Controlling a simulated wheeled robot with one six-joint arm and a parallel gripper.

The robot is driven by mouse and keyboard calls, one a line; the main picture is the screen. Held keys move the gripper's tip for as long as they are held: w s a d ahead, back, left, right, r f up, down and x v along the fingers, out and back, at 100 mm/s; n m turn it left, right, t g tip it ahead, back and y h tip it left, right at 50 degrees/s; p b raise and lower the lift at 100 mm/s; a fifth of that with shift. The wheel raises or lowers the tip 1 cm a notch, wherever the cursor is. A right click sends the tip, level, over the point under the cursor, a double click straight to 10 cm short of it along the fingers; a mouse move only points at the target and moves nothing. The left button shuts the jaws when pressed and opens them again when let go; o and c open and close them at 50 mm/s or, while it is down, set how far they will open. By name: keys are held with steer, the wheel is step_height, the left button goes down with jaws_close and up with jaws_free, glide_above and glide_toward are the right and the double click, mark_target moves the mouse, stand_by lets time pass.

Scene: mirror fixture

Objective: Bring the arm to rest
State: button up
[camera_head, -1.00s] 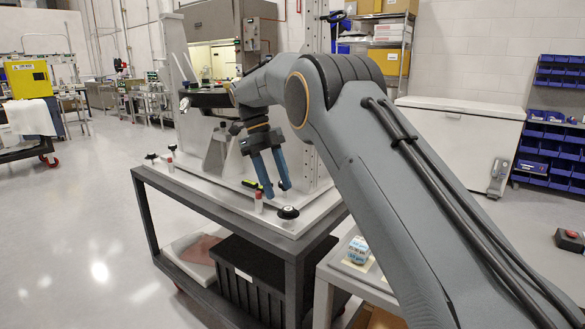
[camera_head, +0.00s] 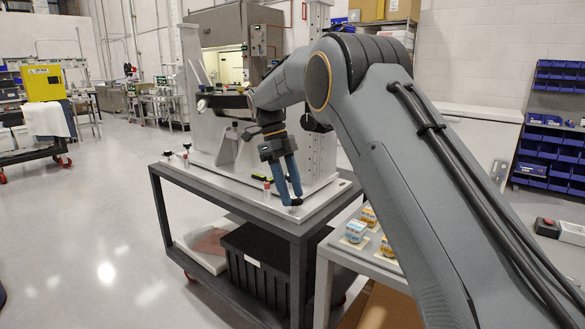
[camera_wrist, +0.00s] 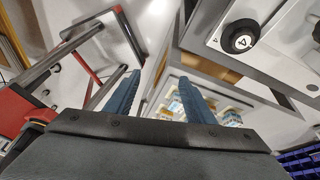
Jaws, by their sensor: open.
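My gripper (camera_head: 290,201) hangs fingers-down from my bent arm at the front edge of the grey cart (camera_head: 285,228). Its two blue fingers are apart, with nothing between them. They also show apart and empty in the wrist view (camera_wrist: 160,78). The pale mirror fixture (camera_head: 214,146), with its base plate and uprights, stands on the cart behind my gripper. My forearm hides part of the fixture's right side.
A second table (camera_head: 349,257) with several small boxes (camera_head: 356,231) stands close by on the right, partly behind my arm. A black bin (camera_head: 262,262) is on the cart's lower shelf. Open floor (camera_head: 90,235) lies to the left. Blue storage bins (camera_head: 545,150) line the right wall.

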steer(key=s+d+f+n+t+y+p, duration=0.1)
steer(key=s+d+f+n, duration=0.1)
steer(key=s+d+n, duration=0.4)
steer(key=s+d+f+n+y+p, duration=0.1)
steer(key=s+d+f+n, duration=0.2)
steer(key=s, duration=1.4)
steer(key=s+d+f+n+t+y+p, duration=0.1)
steer(key=s+d+f+n, duration=0.2)
steer(key=s+d+n, duration=0.8)
steer(key=s+n, duration=0.1)
steer(key=n, duration=0.2)
steer(key=shift+f+t, duration=0.2)
steer(key=shift+t, duration=0.1)
